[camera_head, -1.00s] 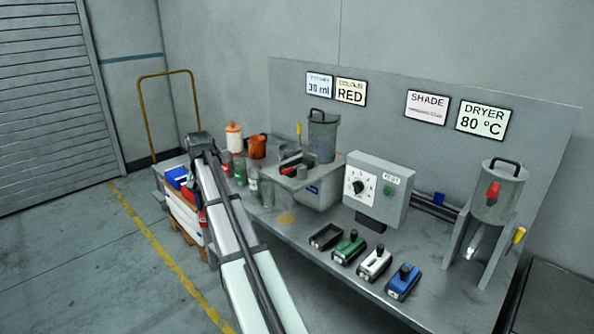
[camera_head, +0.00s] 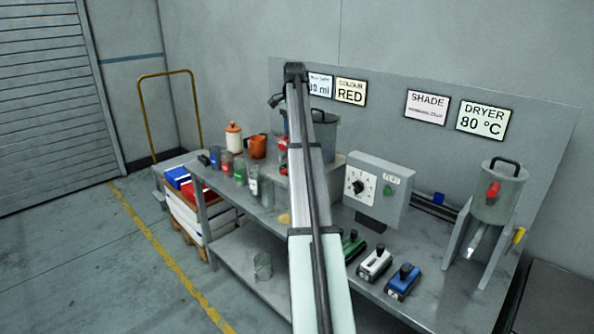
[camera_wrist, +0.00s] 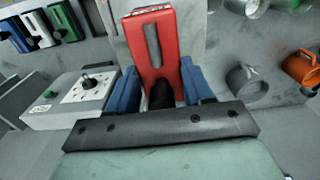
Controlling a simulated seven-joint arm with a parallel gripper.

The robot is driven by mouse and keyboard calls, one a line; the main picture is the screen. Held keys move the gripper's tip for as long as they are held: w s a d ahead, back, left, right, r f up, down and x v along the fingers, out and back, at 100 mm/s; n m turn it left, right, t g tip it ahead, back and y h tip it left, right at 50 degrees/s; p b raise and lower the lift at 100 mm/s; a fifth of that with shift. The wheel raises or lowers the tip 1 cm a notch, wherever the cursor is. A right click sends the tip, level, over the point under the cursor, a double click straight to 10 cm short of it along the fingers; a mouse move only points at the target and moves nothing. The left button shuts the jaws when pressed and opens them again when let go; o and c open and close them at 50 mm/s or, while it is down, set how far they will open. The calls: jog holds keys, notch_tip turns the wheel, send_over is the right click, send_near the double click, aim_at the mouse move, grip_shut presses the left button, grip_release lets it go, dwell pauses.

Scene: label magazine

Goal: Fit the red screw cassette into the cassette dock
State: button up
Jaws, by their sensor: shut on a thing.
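The red screw cassette (camera_wrist: 141,28) is in the wrist view, a red block with a dark slot and a black knob on its near end. My gripper (camera_wrist: 160,84) is shut on the cassette's near end, one blue finger on each side. The far end points away from me over a light grey surface. In the head view a red patch (camera_head: 283,143) shows at the left edge of my arm, which hides most of the gripper. A grey box (camera_head: 335,161) under the metal hopper is partly hidden by my arm; I cannot make out the dock's opening.
A dial box (camera_head: 376,188) stands right of my arm. Green (camera_head: 353,245), white (camera_head: 374,263) and blue (camera_head: 403,281) cassettes lie at the bench's front. Several bottles and an orange jug (camera_head: 257,147) stand to the left. The dryer hopper (camera_head: 499,192) is far right.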

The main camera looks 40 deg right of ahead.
jog(key=shift+s+d+r, duration=0.2)
jog(key=shift+s+d, duration=0.1)
jog(key=shift+d, duration=0.35)
jog(key=shift+f, duration=0.35)
notch_tip(320, 180, down, 9)
jog(key=shift+r, duration=0.1)
jog(key=shift+f, duration=0.2)
jog(key=o, duration=1.2)
jog(key=shift+r, duration=0.1)
notch_tip(320, 180, up, 12)
jog(key=shift+r, duration=0.1)
